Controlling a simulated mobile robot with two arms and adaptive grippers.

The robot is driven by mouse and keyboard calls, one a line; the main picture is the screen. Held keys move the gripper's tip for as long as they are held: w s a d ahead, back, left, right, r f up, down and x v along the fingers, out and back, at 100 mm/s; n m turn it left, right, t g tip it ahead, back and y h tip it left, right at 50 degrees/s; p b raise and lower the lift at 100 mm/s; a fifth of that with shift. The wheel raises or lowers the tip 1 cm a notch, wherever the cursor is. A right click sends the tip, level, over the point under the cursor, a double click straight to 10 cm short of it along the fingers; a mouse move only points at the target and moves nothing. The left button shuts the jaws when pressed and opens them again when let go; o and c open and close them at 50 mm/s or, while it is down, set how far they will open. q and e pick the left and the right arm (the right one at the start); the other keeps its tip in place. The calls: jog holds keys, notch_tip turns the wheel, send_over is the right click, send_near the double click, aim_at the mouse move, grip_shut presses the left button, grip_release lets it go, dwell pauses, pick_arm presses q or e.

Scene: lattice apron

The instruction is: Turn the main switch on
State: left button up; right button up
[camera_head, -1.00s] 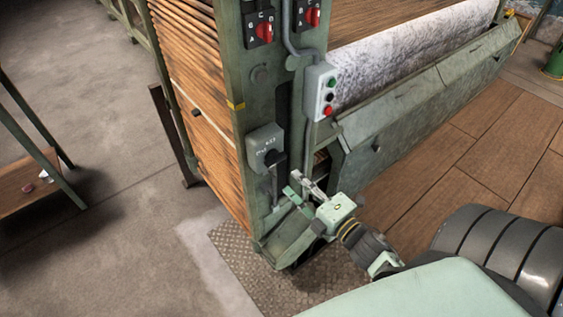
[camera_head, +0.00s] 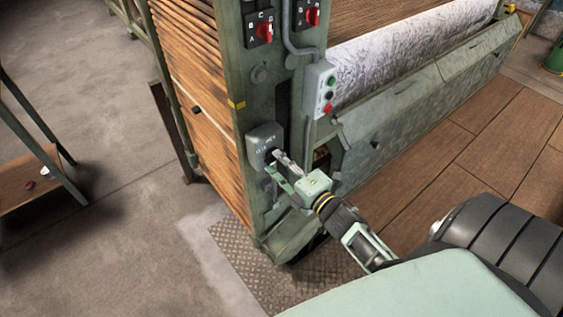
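The main switch (camera_head: 262,138) is a grey box with a dark rotary knob, fixed low on the green machine post. My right gripper (camera_head: 273,163) is at the knob, its two fingers spread just in front of the lower part of the box. The fingers partly cover the knob, so its position and any contact cannot be told. No object shows between the fingers apart from the knob area. My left gripper is not in view.
A push-button box (camera_head: 320,88) with green, black and red buttons sits above right. Two red rotary switches (camera_head: 265,31) (camera_head: 313,17) are higher on the post. A metal tread plate (camera_head: 240,262) lies below. A small table (camera_head: 28,181) stands at the left.

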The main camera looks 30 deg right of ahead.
grip_shut()
jog(key=shift+m, duration=0.3)
jog(key=m+p, duration=0.5)
jog(key=m, duration=1.2)
jog(key=shift+p, duration=0.4)
jog(key=shift+m, duration=0.4)
jog(key=shift+o, duration=0.9)
grip_release()
jog(key=shift+s, duration=0.15)
jog(key=s, duration=1.1)
jog(key=shift+s+d, duration=0.4)
jog(key=shift+d, duration=0.05)
